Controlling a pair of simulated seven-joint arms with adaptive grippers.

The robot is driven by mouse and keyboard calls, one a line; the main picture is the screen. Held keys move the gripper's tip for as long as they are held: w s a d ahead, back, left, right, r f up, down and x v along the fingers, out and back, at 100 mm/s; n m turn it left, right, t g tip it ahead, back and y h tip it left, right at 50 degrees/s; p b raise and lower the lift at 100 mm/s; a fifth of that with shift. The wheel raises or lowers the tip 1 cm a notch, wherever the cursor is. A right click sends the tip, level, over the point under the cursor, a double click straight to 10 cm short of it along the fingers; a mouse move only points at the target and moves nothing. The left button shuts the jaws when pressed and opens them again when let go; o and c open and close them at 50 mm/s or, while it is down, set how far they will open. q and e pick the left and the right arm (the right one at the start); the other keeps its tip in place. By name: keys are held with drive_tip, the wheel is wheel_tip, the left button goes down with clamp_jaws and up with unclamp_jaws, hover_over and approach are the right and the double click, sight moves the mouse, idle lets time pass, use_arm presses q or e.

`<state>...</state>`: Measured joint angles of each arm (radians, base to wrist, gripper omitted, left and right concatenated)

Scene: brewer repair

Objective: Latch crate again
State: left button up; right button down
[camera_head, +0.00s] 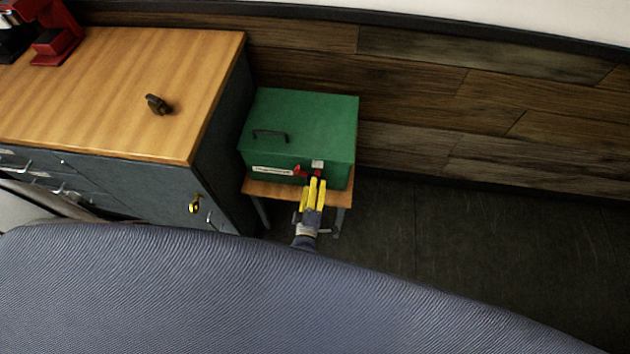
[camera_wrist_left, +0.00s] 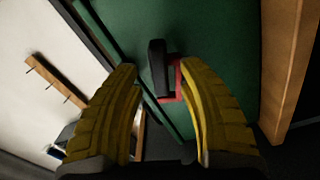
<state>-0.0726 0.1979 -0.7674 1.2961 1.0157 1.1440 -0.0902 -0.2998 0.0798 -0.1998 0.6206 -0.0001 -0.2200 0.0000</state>
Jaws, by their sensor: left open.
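The green crate (camera_head: 310,125) stands on a small wooden stand, its lid down, with a dark handle (camera_head: 270,135) on top. A red latch (camera_head: 300,171) sits on its front face beside a pale metal plate (camera_head: 318,165). My left gripper (camera_head: 315,182) has yellow fingers and is at the crate's front, at the latch. In the left wrist view the open fingers (camera_wrist_left: 160,80) stand apart, with the red latch part (camera_wrist_left: 178,80) and a black piece (camera_wrist_left: 157,68) between and beyond their tips. I cannot tell whether the fingers touch the latch. My right gripper is not in view.
A wooden-topped cabinet (camera_head: 120,85) stands left of the crate, with a small dark object (camera_head: 157,104) on top and a red machine (camera_head: 55,35) at the far left. A key (camera_head: 195,204) is in its door. The floor (camera_head: 480,240) to the right is clear.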

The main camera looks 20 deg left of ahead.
use_arm(q)
drive_tip(key=shift+w+a, duration=0.15)
drive_tip(key=shift+w, duration=0.95)
drive_tip(key=shift+o, duration=0.3)
clamp_jaws()
